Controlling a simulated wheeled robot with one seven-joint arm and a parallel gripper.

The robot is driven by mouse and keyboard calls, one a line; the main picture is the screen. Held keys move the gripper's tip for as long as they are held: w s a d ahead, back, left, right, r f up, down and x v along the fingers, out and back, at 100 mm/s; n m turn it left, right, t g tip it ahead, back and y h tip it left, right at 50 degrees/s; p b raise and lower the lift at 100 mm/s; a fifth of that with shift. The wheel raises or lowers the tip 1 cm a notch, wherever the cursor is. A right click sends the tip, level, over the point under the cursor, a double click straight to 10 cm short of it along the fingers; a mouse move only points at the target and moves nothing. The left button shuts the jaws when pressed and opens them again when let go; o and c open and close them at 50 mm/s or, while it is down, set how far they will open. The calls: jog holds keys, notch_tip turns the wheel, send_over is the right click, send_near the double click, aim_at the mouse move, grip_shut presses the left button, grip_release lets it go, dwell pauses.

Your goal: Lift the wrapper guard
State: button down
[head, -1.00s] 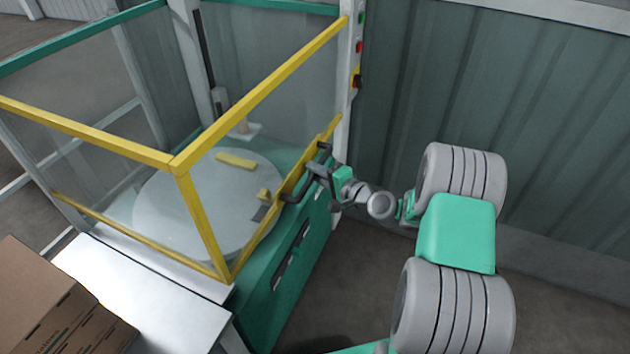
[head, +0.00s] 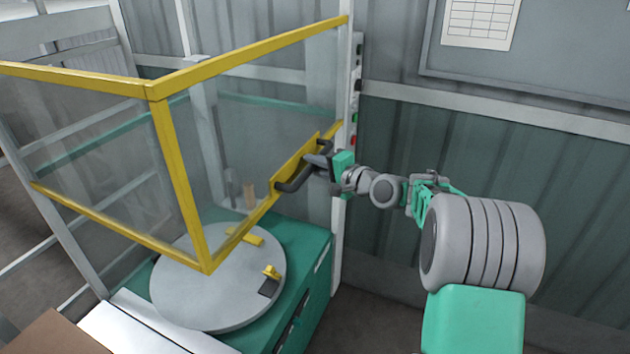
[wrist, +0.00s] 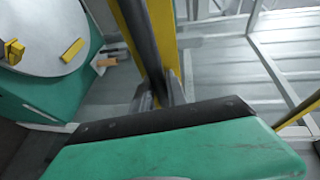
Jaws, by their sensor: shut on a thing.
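The wrapper guard (head: 157,91) is a yellow frame with clear panels, in the head view at the left and middle. It is raised above the round grey turntable (head: 190,300), with a gap under its lower edge. My gripper (head: 315,165) is shut on the guard's dark bar handle (head: 290,183), on the yellow lower rail at the right end. In the wrist view the dark handle (wrist: 140,40) runs between the fingers of my gripper (wrist: 160,95), beside a yellow guard bar (wrist: 163,30). The fingertips are partly hidden by the gripper body.
The green wrapper base (head: 312,275) stands under the turntable. A pale post with buttons (head: 345,120) rises just right of the guard. A cardboard box (head: 55,335) and a white surface (head: 130,335) are at lower left. A ribbed wall (head: 390,130) stands behind my arm.

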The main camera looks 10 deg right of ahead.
notch_tip(320, 180, up, 5)
jog(key=shift+r+p, duration=0.15)
jog(key=shift+p, duration=0.6)
jog(key=c, duration=1.3)
grip_release()
jog(key=b+v, duration=0.2)
jog(key=v, duration=0.5)
jog(key=shift+s+d, duration=0.25)
jog(key=shift+s, duration=0.1)
